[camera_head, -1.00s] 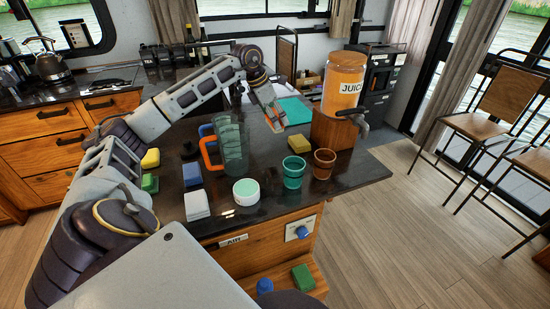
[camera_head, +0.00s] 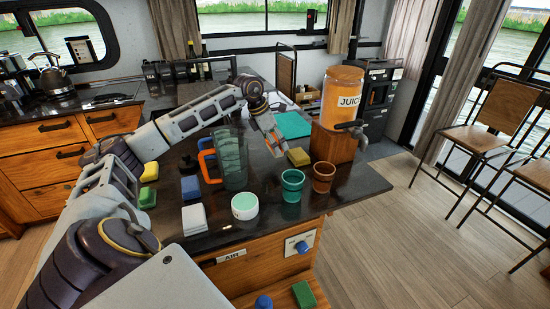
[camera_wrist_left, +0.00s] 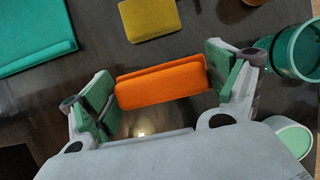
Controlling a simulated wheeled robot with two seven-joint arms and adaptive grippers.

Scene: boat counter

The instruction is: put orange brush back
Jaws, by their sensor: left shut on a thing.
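The orange brush (camera_wrist_left: 162,85) lies between the two fingers of my left gripper (camera_wrist_left: 164,78) in the left wrist view, with its ends at the green finger pads. My left gripper (camera_head: 276,148) is shut on it. In the head view it points down over the dark counter, between the tall teal pitcher and the yellow sponge, and the brush is hard to make out there. I cannot tell whether the brush touches the counter. My right gripper is not in view.
A yellow sponge (camera_head: 298,157) and a teal board (camera_head: 292,125) lie by the gripper. The teal pitcher (camera_head: 233,162) with an orange handle stands to its left. A teal cup (camera_head: 292,186), a brown cup (camera_head: 323,177) and the juice dispenser (camera_head: 342,98) stand to its right.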

